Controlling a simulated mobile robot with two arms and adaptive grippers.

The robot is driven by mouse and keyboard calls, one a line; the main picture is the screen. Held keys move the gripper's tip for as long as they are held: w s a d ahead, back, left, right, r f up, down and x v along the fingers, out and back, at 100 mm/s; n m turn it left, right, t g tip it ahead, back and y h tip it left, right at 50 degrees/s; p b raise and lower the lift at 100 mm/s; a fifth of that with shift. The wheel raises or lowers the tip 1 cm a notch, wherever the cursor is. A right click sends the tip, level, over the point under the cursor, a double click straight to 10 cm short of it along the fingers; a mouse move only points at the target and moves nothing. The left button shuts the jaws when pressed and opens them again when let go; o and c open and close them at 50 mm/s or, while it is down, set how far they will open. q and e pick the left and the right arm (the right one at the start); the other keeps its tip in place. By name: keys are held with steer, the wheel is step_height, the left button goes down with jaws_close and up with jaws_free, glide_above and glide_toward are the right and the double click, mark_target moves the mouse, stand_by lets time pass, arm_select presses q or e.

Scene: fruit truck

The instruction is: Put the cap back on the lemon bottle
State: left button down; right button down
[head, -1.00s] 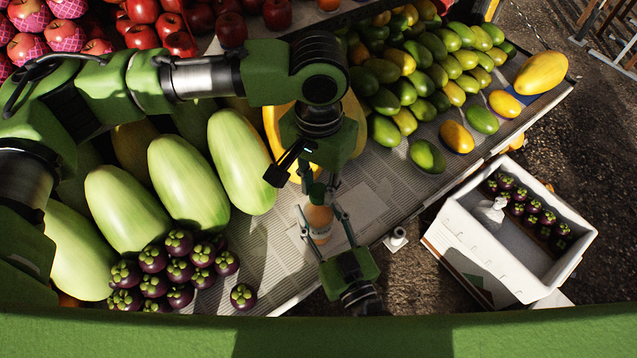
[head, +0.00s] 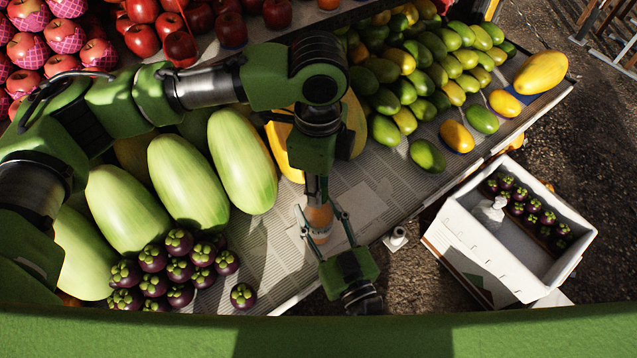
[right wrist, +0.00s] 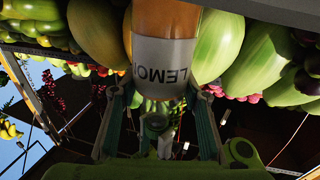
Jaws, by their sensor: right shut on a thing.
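The lemon bottle (head: 319,217), orange with a white label, stands near the front edge of the newspaper-covered stall. In the right wrist view the label reads LEMON on the bottle (right wrist: 165,50), and its top is out of frame. My right gripper (head: 323,223) is shut on the bottle from the front, one finger on each side. My left gripper (head: 316,192) points down right over the bottle's top; its fingertips are too small and covered to tell their state. I cannot make out the cap; it may be hidden at the left gripper.
Large green melons (head: 185,180) and a pile of mangosteens (head: 175,265) lie to the left. Mangoes (head: 430,75) fill the back right. A white crate (head: 455,225) stands beyond the stall's right edge. Bare newspaper (head: 365,205) lies right of the bottle.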

arm_select(q)
steer(key=c, duration=1.6)
jaws_free()
steer(key=shift+c, duration=0.2)
step_height(320, 180, up, 12)
arm_select(e)
steer(key=c, duration=1.1)
jaws_free()
